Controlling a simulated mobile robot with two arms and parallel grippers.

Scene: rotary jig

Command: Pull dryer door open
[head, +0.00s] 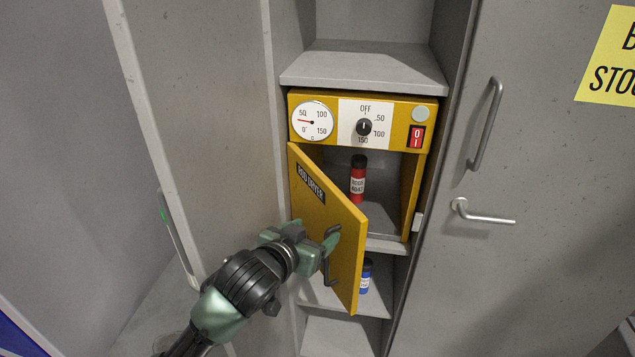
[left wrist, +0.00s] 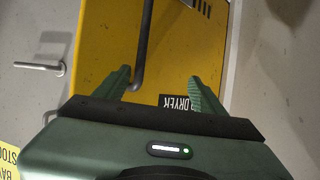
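The yellow dryer door (head: 317,222), labelled ROD DRYER, stands partly open, swung out on its left side from the yellow dryer box (head: 410,195). Its dark bar handle (head: 328,262) is on the door's outer face, near the free edge. My left gripper (head: 325,243) is at the handle, in front of the door. In the left wrist view its two green fingers (left wrist: 158,90) are spread wide. The handle (left wrist: 144,45) ends between them, closer to the left finger, and I see no grip on it. My right gripper is not in view.
A red canister (head: 358,180) stands inside the dryer. A blue canister (head: 366,277) is on the shelf below, partly behind the door. A grey cabinet door (head: 180,130) flanks the left, and a grey door with handles (head: 540,200) the right.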

